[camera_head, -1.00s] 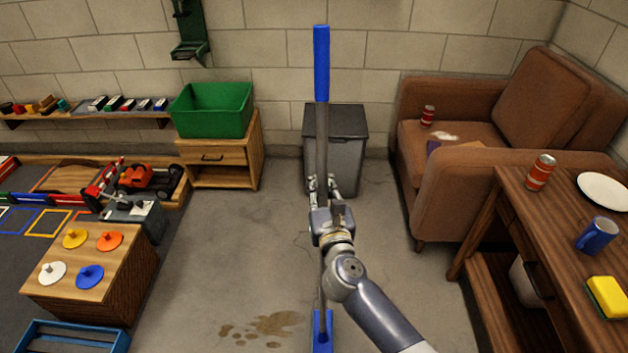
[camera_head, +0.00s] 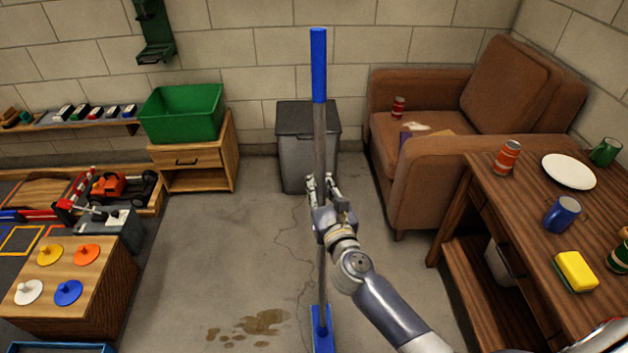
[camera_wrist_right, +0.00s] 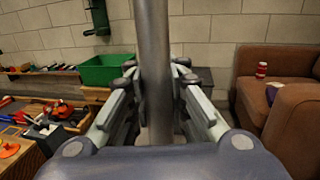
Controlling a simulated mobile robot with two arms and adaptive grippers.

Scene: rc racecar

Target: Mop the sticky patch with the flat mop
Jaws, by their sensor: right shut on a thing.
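The flat mop stands upright in the head view, with a blue grip (camera_head: 318,65) at the top of a grey pole and a blue flat head (camera_head: 321,330) low down near the floor. My right gripper (camera_head: 326,185) is shut on the pole about midway. In the right wrist view the grey pole (camera_wrist_right: 153,60) stands between the fingers. The brown sticky patch (camera_head: 262,322) lies on the concrete floor just left of the mop head, with small spots beside it. I cannot tell whether the head touches the floor. My left gripper is not in view.
A grey bin (camera_head: 297,160) stands behind the mop. A wooden peg table (camera_head: 110,290) is on the left, and a wooden table (camera_head: 480,205) and a brown armchair (camera_head: 425,190) are on the right. The floor (camera_head: 215,265) between them is open.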

